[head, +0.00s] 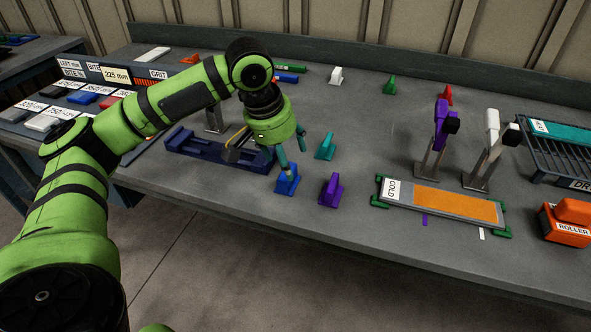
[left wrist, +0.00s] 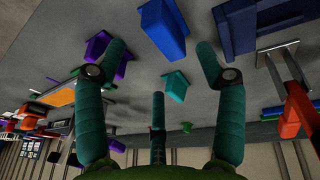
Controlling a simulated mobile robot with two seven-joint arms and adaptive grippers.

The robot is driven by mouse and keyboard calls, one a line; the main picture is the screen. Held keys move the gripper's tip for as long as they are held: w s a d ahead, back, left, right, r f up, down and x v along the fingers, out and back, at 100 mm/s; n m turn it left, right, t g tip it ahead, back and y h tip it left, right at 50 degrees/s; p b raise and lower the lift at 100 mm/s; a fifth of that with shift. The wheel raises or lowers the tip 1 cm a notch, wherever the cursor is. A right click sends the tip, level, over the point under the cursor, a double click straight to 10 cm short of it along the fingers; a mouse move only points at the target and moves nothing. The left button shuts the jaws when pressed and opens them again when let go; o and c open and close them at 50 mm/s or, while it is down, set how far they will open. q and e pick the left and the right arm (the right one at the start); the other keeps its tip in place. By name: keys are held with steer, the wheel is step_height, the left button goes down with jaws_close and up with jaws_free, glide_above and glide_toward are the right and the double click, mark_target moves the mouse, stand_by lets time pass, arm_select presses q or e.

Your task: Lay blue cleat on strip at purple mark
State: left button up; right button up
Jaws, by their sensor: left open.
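The blue cleat (head: 287,181) stands on the grey bench, left of the purple cleat. My left gripper (head: 291,158) is open just above it, pointing down, with nothing held. In the left wrist view the blue cleat (left wrist: 163,28) shows at the top, around the gap between the open fingertips (left wrist: 160,47). The orange strip (head: 455,205) lies on a grey plate labelled COLD, at the right. A purple mark (head: 425,220) is on the bench at the plate's front edge. My right gripper is out of view.
A purple cleat (head: 330,190) and a teal cleat (head: 325,146) stand close to my left gripper. A navy fixture (head: 205,153) is to the left. Two upright clamps, one purple (head: 440,125) and one white (head: 491,130), rise behind the plate. An orange roller block (head: 567,228) sits far right.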

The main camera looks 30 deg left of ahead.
arm_select(q)
step_height(320, 180, down, 3)
steer(key=shift+f, duration=0.1)
steer(key=shift+x, duration=1.1)
steer(key=shift+w+f, duration=0.25)
steer(key=c, duration=1.3)
steer(key=shift+r, duration=0.1)
jaws_close()
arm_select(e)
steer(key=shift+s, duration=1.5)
